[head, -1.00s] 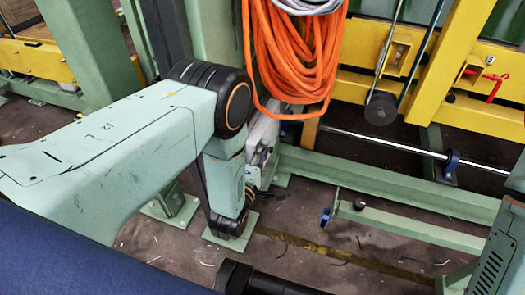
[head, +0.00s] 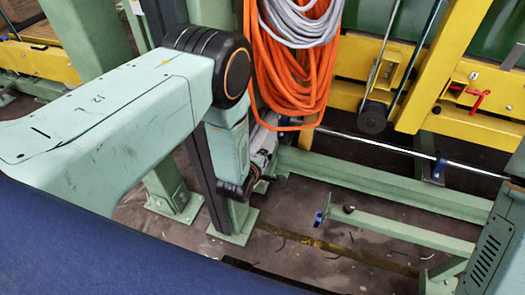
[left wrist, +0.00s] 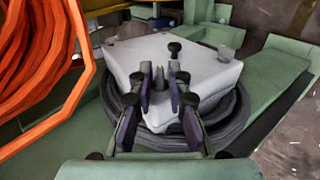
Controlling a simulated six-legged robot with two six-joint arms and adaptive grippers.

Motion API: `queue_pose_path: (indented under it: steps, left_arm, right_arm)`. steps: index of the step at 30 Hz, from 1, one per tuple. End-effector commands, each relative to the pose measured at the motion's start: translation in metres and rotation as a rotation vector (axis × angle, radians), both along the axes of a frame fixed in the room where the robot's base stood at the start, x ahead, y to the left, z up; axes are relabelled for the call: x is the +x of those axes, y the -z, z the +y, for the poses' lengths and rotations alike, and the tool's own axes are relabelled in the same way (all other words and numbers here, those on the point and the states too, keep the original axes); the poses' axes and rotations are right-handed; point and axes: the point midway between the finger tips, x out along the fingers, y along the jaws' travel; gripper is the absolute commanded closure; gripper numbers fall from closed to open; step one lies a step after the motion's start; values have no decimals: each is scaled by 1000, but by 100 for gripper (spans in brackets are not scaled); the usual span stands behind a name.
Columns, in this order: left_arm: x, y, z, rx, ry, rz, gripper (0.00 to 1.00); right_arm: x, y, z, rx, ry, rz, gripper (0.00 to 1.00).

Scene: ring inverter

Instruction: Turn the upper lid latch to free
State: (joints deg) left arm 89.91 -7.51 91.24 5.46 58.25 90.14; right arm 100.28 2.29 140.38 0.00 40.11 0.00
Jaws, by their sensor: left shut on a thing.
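A pale grey box with a flat lid (left wrist: 205,75) shows in the left wrist view, with small black knobs on it. My left gripper (left wrist: 165,82) reaches over its near side, with purple pads on the fingers. It is shut on a small upright latch part between the pads, largely hidden by the fingers. A black knob (left wrist: 174,49) stands just beyond the fingertips. In the head view the box (head: 262,140) is mostly hidden behind my left arm, and my gripper (head: 264,168) is small beside it. I cannot tell the latch's angle. My right gripper is not in view.
A hanging orange cable coil (head: 285,85) is close by, also at left in the left wrist view (left wrist: 35,70). A black cable coil (left wrist: 235,120) lies around the box. Green beams (head: 370,185) and yellow frames (head: 440,90) stand to the right.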

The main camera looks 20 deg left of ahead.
Motion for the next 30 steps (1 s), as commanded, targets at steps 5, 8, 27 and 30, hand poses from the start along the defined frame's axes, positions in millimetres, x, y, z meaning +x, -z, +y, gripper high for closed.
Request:
queue_pose_path:
  steps: [5,8,27,30]
  left_arm:
    - [5,-8,1,5,-2,146,100]
    - [7,-8,1,8,-2,229,100]
    - [11,-4,2,21,-5,573,100]
    - [12,-3,0,17,-1,610,100]
  right_arm:
    - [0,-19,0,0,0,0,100]
    - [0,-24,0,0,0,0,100]
    - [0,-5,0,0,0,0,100]
    - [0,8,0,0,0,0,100]
